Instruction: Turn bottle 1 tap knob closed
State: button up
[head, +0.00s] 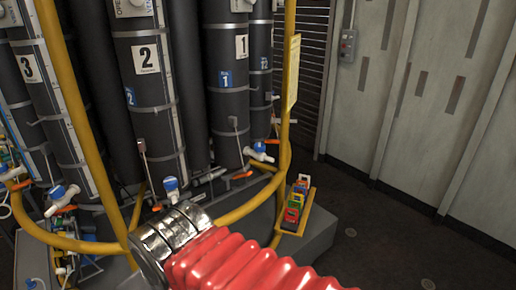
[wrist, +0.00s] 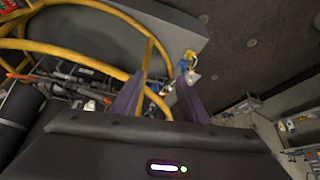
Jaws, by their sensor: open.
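Bottle 1 (head: 228,90) is a dark upright cylinder with a white "1" plate in the head view. A white tap with a blue knob (head: 260,147) is at its lower right, beside the yellow rail. Whether the knob is open or closed is too small to tell. My gripper (wrist: 163,77) is open in the wrist view, with two purple fingers apart and nothing clearly held. Small blue and white parts show between and beyond the fingers; I cannot tell which tap they belong to. In the head view my red-sleeved arm shows at the bottom, but no fingers can be made out.
Yellow rails (head: 245,208) curve around the bottles. Bottle 2 (head: 146,85) and bottle 3 (head: 45,100) stand to the left, with another blue-knobbed tap (head: 171,185) under bottle 2. A yellow rack of coloured cards (head: 296,205) is right of the rail. The floor at right is clear.

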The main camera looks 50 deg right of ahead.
jog(key=shift+o, duration=1.3)
jog(key=w+d+r+m+t+h, duration=0.1)
jog(key=w+d+h, duration=0.1)
jog(key=w+d, duration=0.5)
jog(key=w+d+r+m+t+h, duration=0.2)
jog(key=w+d, duration=0.4)
jog(key=d, duration=0.6)
jog(key=shift+w+r, duration=0.25)
jog(key=shift+w, duration=0.1)
jog(key=w+d+t+h, duration=0.1)
jog(key=w+d+h, duration=0.15)
jog(key=d, duration=0.55)
jog(key=w+d+t+h, duration=0.1)
jog(key=w+d+t, duration=0.15)
jog(key=d, duration=0.55)
jog(key=t+y, duration=0.2)
jog(key=t, duration=0.3)
send_near(263, 149)
jog(key=s, duration=0.1)
jog(key=shift+s+a+r+m, duration=0.2)
jog(key=shift+a+m, duration=0.1)
jog(key=x, duration=1.4)
jog(key=shift+f, duration=0.15)
jog(key=shift+c, duration=0.4)
